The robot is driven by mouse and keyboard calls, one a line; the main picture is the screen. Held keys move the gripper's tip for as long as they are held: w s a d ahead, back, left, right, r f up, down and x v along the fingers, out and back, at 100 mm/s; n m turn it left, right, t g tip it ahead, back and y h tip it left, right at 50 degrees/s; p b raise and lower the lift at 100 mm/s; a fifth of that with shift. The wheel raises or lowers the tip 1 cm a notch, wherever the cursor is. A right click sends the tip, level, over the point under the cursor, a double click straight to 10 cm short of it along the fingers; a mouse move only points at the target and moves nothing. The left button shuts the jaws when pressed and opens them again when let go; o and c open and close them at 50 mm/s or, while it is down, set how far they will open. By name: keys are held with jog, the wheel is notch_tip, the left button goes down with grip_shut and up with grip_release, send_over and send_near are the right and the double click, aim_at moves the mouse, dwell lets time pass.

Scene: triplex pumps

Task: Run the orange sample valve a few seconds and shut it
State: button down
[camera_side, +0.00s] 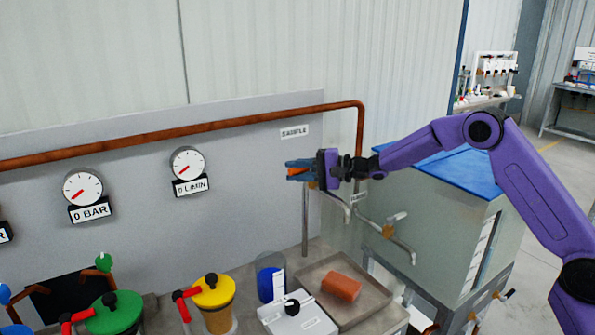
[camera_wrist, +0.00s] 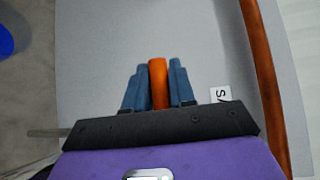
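The orange handle of the sample valve (camera_side: 297,171) shows between my gripper's blue fingers, below the SAMPLE sign (camera_side: 294,132). In the wrist view the orange handle (camera_wrist: 158,82) stands between the two fingers, with no clear gap on either side. My gripper (camera_side: 299,169) looks shut on it; it also shows in the wrist view (camera_wrist: 158,90). No flow is visible.
A tray (camera_side: 365,308) with an orange-brown block (camera_side: 341,287) and a white box with a black knob (camera_side: 298,315) are below. A copper pipe (camera_side: 150,139) runs along the wall. Gauges (camera_side: 83,188) and (camera_side: 188,164) are labelled 0 BAR and 0 L/MIN. A tank (camera_side: 420,225) stands right.

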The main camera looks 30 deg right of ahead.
jog(key=shift+s+n+g+y, duration=0.15)
jog(key=shift+n+g+y, duration=0.15)
jog(key=shift+s+d+f+n+g+y, duration=0.1)
jog(key=shift+s+d+n+g+y, duration=0.45)
jog(key=shift+n+g, duration=1.5)
jog(key=shift+s+d+r+n+g+y, duration=0.15)
jog(key=shift+s+n+g+y, duration=0.6)
jog(key=shift+n+g, duration=1.35)
jog(key=shift+s+d+f+n+g+y, duration=0.15)
jog(key=shift+s+d+n+g+y, duration=0.7)
jog(key=shift+g, duration=2.1)
jog(key=shift+a+n+g+h, duration=0.35)
jog(key=shift+n+g, duration=0.15)
jog(key=shift+n, duration=0.1)
jog(key=c, duration=1)
grip_release()
jog(key=shift+c, duration=0.2)
